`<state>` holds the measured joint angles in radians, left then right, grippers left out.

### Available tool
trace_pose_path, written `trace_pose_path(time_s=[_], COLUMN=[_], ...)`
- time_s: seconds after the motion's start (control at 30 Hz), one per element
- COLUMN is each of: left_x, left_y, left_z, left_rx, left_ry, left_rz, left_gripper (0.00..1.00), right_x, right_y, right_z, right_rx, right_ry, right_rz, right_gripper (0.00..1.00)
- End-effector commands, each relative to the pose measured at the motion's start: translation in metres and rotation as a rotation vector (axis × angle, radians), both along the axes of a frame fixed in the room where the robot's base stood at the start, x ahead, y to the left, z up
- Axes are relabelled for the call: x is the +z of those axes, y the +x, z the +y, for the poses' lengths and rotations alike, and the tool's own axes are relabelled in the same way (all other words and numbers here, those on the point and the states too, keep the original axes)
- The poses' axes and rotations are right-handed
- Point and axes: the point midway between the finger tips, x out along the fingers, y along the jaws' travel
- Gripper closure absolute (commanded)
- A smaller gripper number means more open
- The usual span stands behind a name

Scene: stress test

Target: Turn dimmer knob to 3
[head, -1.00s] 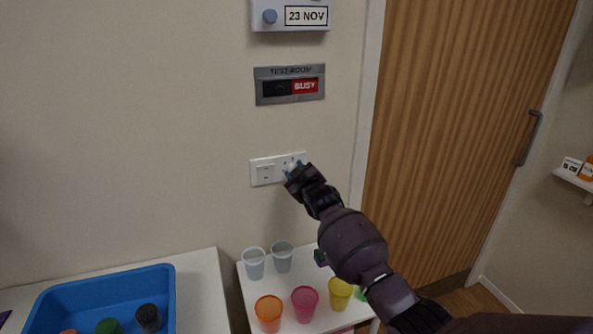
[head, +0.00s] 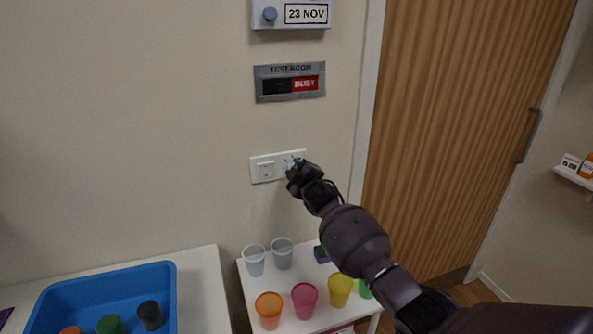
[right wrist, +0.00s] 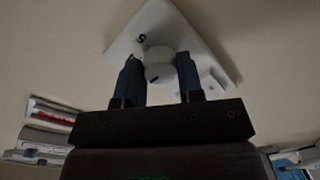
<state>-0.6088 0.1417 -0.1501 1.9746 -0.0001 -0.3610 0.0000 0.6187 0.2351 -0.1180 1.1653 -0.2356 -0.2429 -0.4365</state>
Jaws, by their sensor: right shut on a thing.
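The white wall plate (head: 257,171) with a switch (head: 266,170) on its left half is on the wall beside the door. My right gripper (head: 294,164) is at the right half of the plate and largely covers the dimmer knob in the head view. In the right wrist view the round white dimmer knob (right wrist: 158,62) sits between the two blue fingers of the right gripper, which is shut on it. A dark mark shows on the knob's rim, and a numeral that looks like 5 is on the plate. My left gripper is out of view.
A busy sign (head: 290,83) and a date box (head: 290,14) are above the plate. Below is a white table with several cups, one of them orange (head: 269,310). A blue tray (head: 100,283) is at lower left. A wooden door (head: 460,130) is to the right.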

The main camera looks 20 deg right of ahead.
Motion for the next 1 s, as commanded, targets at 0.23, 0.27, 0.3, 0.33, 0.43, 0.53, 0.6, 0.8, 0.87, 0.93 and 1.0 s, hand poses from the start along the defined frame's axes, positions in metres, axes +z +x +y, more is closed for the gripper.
trace_pose_path(time_s=[0.23,0.27,0.3,0.33,0.43,0.53,0.6,0.8,0.87,0.93,1.0], left_x=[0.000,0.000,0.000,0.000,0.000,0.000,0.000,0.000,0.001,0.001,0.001], left_y=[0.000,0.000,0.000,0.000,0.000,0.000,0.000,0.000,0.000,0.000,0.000], left_z=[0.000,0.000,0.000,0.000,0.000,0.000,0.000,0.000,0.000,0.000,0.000], left_rx=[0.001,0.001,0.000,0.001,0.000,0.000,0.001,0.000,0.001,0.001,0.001], left_ry=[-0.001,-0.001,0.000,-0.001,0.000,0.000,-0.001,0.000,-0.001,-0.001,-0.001], left_rz=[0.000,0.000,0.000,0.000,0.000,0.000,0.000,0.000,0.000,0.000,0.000], left_gripper=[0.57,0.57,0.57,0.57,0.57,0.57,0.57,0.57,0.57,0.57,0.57], right_x=[-0.001,-0.001,-0.001,-0.001,0.000,0.000,0.000,0.000,0.001,0.000,0.000], right_y=[0.000,0.000,0.000,0.000,0.000,0.000,-0.001,-0.013,-0.020,-0.029,-0.038], right_z=[0.000,0.000,0.000,0.000,0.000,0.000,0.000,-0.002,-0.002,-0.003,-0.003], right_rx=[0.000,0.000,0.000,0.000,0.001,0.000,0.000,-0.001,-0.001,-0.001,-0.001], right_ry=[0.001,0.001,0.001,0.001,0.001,0.001,0.001,0.001,0.000,0.000,0.000], right_rz=[0.001,0.001,0.001,0.001,0.001,0.000,0.000,0.000,-0.001,0.001,0.001], right_gripper=[0.49,0.44,0.40,0.40,0.40,0.40,0.40,0.40,0.40,0.40,0.40])
